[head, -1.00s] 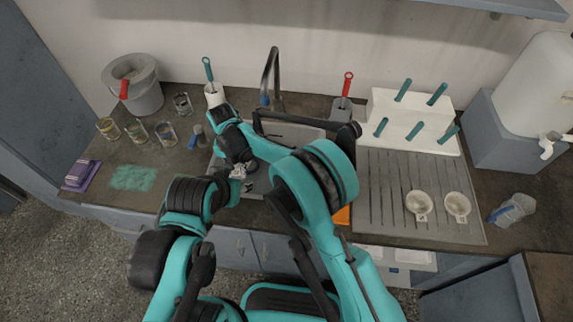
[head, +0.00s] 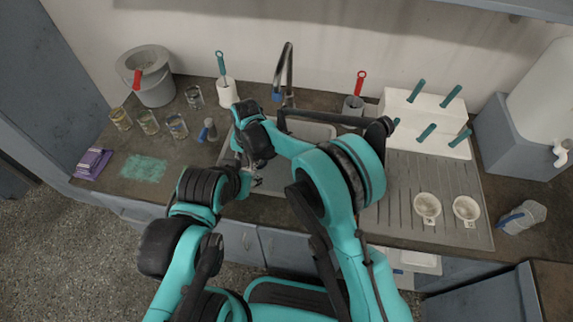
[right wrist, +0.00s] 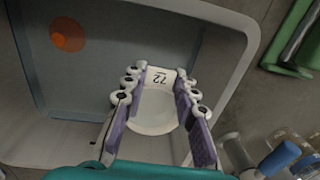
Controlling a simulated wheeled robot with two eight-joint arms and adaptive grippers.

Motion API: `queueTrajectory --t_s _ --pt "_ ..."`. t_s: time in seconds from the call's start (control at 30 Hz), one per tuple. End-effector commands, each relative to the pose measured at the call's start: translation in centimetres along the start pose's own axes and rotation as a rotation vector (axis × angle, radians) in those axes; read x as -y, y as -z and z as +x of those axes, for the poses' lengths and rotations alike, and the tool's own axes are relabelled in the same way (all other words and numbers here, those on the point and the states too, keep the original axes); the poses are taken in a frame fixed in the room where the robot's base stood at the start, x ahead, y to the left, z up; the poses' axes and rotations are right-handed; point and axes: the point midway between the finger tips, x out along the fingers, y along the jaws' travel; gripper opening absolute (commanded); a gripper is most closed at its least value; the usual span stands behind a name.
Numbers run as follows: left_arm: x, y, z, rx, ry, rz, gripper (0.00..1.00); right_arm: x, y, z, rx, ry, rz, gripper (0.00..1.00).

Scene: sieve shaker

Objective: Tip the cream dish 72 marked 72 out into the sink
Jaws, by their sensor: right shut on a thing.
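The cream dish 72 (right wrist: 155,110) is held between the purple-padded fingers of my right gripper (right wrist: 160,92) in the right wrist view. Its tab with the black 72 faces the camera, and the bowl looks pale, with no contents that I can make out. The gripper is shut on it, over the sink (right wrist: 95,90). In the head view my right gripper (head: 250,168) is at the left part of the sink (head: 310,130), and the dish is mostly hidden by my arms. My left arm reaches in close beside it; its fingers cannot be made out.
Two cream dishes (head: 427,207) lie on the ribbed drainboard (head: 395,180). A faucet (head: 289,75) stands behind the sink. Several jars (head: 148,122), a grey bucket (head: 150,80) and a purple pad (head: 93,163) are at the left. A pegged white rack (head: 395,105) stands behind the drainboard.

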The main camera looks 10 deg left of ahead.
Motion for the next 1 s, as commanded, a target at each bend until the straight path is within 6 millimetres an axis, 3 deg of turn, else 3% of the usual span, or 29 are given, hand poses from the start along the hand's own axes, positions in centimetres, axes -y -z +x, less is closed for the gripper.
queueTrajectory --t_s 1.0 --pt "0.0 0.1 -0.1 0.0 0.0 0.0 0.42 -1.6 0.0 -0.7 -0.001 0.132 0.001 0.0"
